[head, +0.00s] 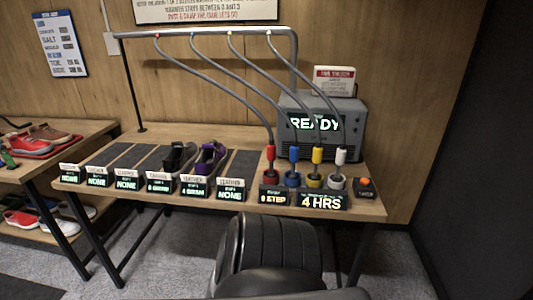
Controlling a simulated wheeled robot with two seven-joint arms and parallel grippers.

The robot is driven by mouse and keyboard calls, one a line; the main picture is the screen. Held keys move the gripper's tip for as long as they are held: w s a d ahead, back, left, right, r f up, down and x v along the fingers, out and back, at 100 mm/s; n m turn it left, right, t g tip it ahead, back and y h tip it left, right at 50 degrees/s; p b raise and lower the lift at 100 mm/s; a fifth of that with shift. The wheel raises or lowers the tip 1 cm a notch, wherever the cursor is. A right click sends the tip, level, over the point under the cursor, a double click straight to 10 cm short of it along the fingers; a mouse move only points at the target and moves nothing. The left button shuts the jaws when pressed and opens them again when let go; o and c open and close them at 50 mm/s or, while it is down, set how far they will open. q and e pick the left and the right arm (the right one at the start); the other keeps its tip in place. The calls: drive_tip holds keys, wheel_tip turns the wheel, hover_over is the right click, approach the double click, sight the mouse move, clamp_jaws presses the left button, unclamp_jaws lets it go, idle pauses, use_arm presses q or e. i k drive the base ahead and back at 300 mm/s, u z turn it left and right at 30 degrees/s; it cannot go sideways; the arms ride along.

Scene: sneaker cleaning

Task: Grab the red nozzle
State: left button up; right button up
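The red nozzle (271,153) stands upright in a dark holder with a red ring (271,177) on the bench, at the left end of a row of nozzles. A grey hose (258,112) runs from its top up to the overhead rail. To its right stand a blue nozzle (294,155), a yellow nozzle (317,156) and a white nozzle (340,157), each in its own holder. Neither of my grippers shows in the head view.
The wooden bench (225,136) carries a grey machine (322,128) reading READY behind the nozzles. Dark sneakers (180,156) and purple sneakers (210,157) sit left of them. An orange button (365,182) is at the right end. A black rounded form fills the bottom middle.

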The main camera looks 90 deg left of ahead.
sight(271, 148)
drive_tip(key=u, duration=1)
drive_tip(key=i, duration=0.85)
drive_tip(key=u, duration=0.95)
